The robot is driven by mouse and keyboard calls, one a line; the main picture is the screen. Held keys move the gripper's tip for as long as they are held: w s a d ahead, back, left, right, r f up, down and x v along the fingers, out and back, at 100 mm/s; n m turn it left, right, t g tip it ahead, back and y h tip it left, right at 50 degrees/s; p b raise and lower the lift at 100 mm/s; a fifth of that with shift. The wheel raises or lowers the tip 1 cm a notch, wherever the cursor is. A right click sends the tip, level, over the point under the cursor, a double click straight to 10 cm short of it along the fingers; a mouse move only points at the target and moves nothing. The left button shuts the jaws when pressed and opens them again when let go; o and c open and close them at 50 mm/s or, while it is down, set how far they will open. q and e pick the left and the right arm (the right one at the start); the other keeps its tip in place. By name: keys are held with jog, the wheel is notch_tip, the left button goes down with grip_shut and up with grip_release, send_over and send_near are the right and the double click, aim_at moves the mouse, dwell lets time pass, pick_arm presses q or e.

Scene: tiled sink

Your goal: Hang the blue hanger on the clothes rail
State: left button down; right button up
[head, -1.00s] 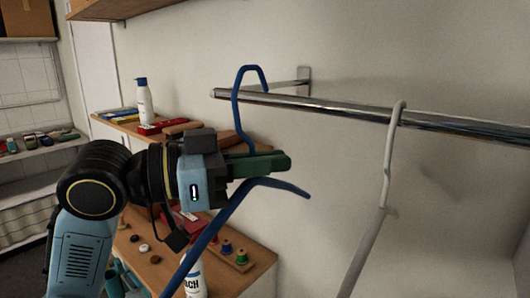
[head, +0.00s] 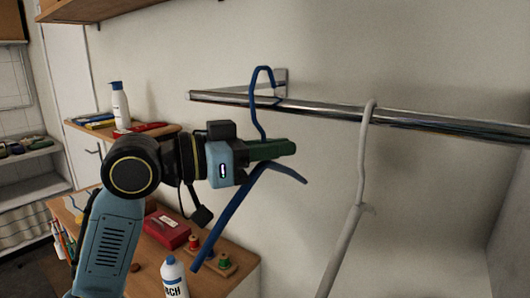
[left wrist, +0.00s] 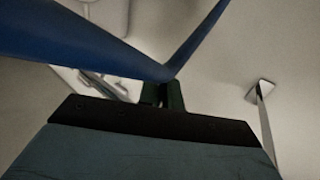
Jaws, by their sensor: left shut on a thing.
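The blue hanger (head: 233,212) is held by my left gripper (head: 280,149) just below its hook. The hook's top stands above the clothes rail (head: 325,110), near the rail's left end. The hanger's shank crosses in front of the rail; I cannot tell whether the hook's tip is behind it or whether they touch. The hanger is tilted, one arm running down to the left and a short end pointing right. In the left wrist view the blue hanger (left wrist: 80,40) crosses close above the fingers (left wrist: 172,95). My right gripper is not in view.
A white hanger (head: 361,185) hangs on the rail to the right. A wall bracket (head: 281,80) stands behind the blue hook. Below are a wooden top with a red box (head: 166,229), spools and a white bottle (head: 174,277). The rail between the two hangers is clear.

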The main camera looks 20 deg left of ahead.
pick_arm(q)
jog(key=shift+w+d+f+b, duration=0.15)
jog(key=shift+w+f+b, duration=0.2)
jog(key=shift+f+b, duration=0.25)
jog(key=shift+w+d+f+b, duration=0.1)
jog(key=shift+w+f+b, duration=0.3)
jog(key=shift+f, duration=0.35)
jog(key=c, duration=1.5)
grip_release()
